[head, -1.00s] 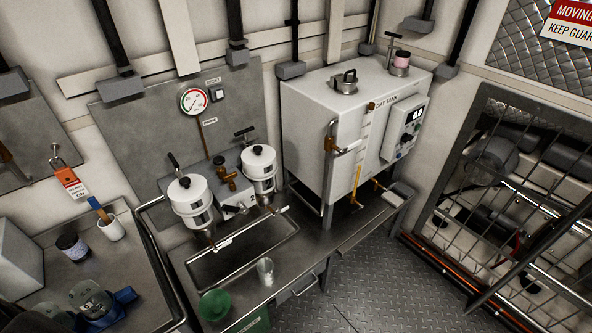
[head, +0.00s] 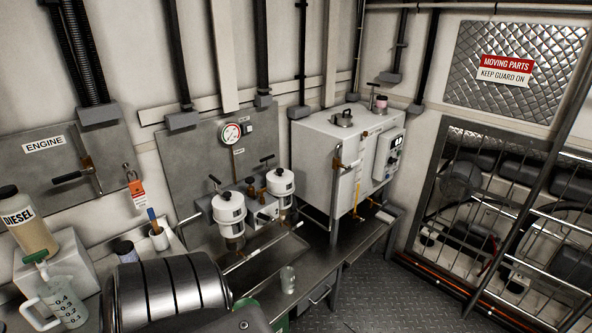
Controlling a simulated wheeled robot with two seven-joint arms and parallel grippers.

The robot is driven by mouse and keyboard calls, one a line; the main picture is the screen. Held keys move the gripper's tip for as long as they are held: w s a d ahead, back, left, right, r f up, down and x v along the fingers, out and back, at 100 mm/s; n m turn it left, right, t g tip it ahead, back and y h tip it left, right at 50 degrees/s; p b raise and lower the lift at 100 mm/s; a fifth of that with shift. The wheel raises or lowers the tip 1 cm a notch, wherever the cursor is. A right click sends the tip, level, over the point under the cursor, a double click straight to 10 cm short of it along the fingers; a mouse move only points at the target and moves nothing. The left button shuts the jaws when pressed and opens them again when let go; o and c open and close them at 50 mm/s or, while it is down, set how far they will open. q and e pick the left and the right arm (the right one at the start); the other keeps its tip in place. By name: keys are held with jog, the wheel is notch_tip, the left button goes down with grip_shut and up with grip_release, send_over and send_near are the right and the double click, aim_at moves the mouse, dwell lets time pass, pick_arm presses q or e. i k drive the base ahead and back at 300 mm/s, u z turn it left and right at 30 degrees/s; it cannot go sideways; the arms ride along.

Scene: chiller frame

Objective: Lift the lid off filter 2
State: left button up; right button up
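Two white filter canisters stand side by side at the back of the metal sink bench in the head view. The left canister (head: 229,216) and the right canister (head: 281,187) both have their lids on, each with a dark knob on top. No number is readable on either, so I cannot tell which is filter 2. A dark handle sticks up behind each canister. Neither of my grippers is in view.
A clear cup (head: 288,279) stands on the sink bench's front edge. The white day tank (head: 330,160) stands right of the canisters. A diesel bottle (head: 27,222) and a measuring jug (head: 60,298) are at the left. Open chequered floor (head: 385,295) lies at the front right.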

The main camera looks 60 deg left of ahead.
aim_at(280, 180)
jog(key=z, duration=0.05)
jog(key=i, duration=1.35)
jog(key=u, duration=0.4)
jog(key=i, duration=1.35)
jog(key=u, duration=1.6)
jog(key=i, duration=0.8)
jog(key=u, duration=0.8)
